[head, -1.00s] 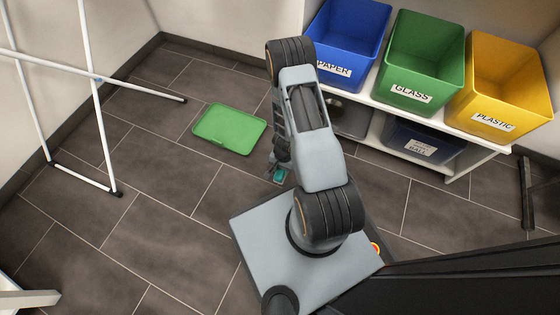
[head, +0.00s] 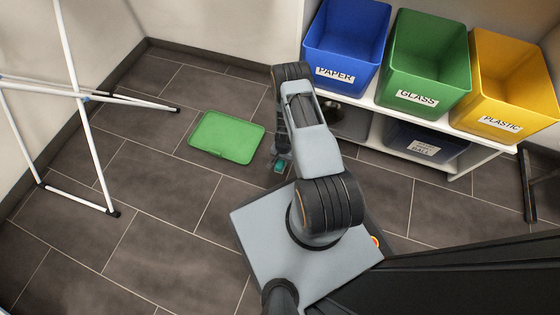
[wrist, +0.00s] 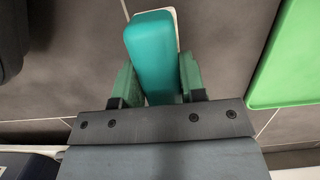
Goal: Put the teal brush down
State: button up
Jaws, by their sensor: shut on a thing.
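The teal brush (wrist: 155,55) is between the two fingers of my gripper (wrist: 156,84) in the wrist view, and the gripper is shut on it. In the head view the teal brush (head: 280,166) shows as a small patch at the end of my arm, low over the dark tiled floor. My gripper (head: 277,160) is partly hidden by the arm there. I cannot tell whether the brush touches the floor. A pale edge shows beside the brush's far end in the wrist view.
A green tray (head: 226,137) lies on the floor left of my gripper; its edge also shows in the wrist view (wrist: 290,55). A white rack (head: 85,130) stands at left. Blue, green (head: 425,65) and yellow bins stand on a white shelf (head: 480,158). Floor in front of the tray is clear.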

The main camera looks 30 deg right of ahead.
aim_at(281, 162)
jog(key=shift+w+f, duration=0.2)
jog(key=shift+f, duration=0.05)
jog(key=f+b, duration=0.3)
jog(key=shift+w+d+f, duration=0.1)
jog(key=shift+w+f, duration=0.25)
jog(key=shift+f, duration=0.05)
jog(key=shift+r, duration=0.1)
jog(key=o, duration=0.9)
